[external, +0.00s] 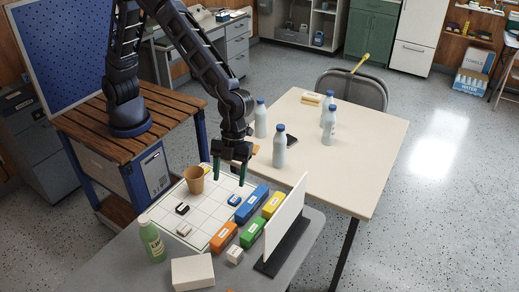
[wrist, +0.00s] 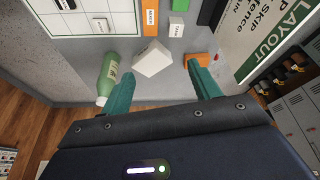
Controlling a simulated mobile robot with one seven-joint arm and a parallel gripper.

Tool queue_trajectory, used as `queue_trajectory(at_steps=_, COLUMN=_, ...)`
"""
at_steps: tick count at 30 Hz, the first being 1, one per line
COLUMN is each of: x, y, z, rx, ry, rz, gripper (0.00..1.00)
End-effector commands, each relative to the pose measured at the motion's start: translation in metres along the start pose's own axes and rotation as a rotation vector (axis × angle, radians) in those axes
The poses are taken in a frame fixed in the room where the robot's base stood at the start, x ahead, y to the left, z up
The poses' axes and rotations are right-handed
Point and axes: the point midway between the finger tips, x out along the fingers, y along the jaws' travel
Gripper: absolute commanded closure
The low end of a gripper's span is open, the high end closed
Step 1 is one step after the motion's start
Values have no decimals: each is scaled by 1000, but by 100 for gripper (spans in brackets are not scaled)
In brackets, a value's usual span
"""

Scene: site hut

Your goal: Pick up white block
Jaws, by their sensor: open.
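A plain white block (external: 193,272) lies on the grey table at its near edge. In the wrist view the white block (wrist: 152,58) is ahead of the fingertips, roughly between them in the picture. A smaller white labelled block (external: 234,255) stands to its right, and also shows in the wrist view (wrist: 176,28). My gripper (external: 230,176) points down with its teal fingers apart and nothing between them, above the far part of the grey table. It also shows in the wrist view (wrist: 160,72).
A green bottle (external: 152,240) stands left of the white block. A gridded white board (external: 205,215), a tan cup (external: 195,179), an orange block (external: 223,237), a green block (external: 252,232), a blue block (external: 252,203) and an upright panel (external: 287,215) crowd the table.

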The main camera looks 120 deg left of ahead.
Motion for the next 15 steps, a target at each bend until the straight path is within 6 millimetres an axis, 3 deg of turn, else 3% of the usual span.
queue_trajectory(at_steps=1, x=19, y=-7, z=-2, rx=23, ry=2, rz=13, gripper=38)
queue_trajectory(at_steps=9, x=105, y=-38, z=-9, rx=169, ry=26, rz=54, gripper=38)
queue_trajectory(at_steps=15, x=147, y=-50, z=-10, rx=237, ry=38, rz=70, gripper=38)
